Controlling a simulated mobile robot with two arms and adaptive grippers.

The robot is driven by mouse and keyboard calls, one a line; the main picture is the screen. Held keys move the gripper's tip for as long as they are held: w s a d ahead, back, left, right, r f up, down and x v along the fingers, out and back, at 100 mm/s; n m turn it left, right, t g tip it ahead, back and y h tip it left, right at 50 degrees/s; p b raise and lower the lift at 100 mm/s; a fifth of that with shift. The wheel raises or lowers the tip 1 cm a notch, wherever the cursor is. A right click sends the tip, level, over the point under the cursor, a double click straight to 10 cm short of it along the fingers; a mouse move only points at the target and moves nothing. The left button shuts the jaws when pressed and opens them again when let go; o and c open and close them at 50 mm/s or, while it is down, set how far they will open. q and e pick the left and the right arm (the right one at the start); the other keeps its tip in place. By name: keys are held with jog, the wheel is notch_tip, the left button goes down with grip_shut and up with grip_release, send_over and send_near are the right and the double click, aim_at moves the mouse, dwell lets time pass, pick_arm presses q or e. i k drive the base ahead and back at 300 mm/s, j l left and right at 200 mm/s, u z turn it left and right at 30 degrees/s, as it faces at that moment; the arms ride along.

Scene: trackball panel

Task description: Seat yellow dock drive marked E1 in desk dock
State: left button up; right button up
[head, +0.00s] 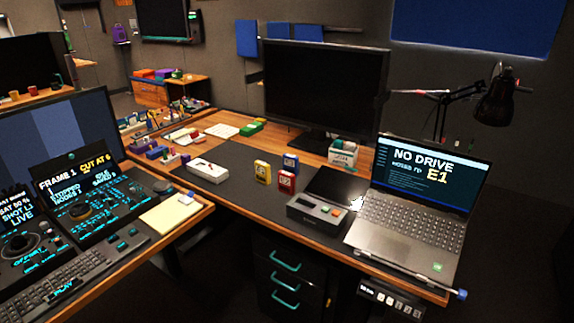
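A yellow drive (262,172) stands upright on the dark desk mat, with a pale label too small to read. The laptop screen (430,172) reads "NO DRIVE" and "E1". Neither of my grippers is in view.
The open laptop (405,222) fills the desk's right end. A large monitor (325,90) and a small box of items (342,153) stand behind the drives. A white device (208,170) lies to their left. The mat between it and the yellow drive is clear.

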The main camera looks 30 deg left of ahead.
aim_at(303, 209)
jog(key=u, duration=1.25)
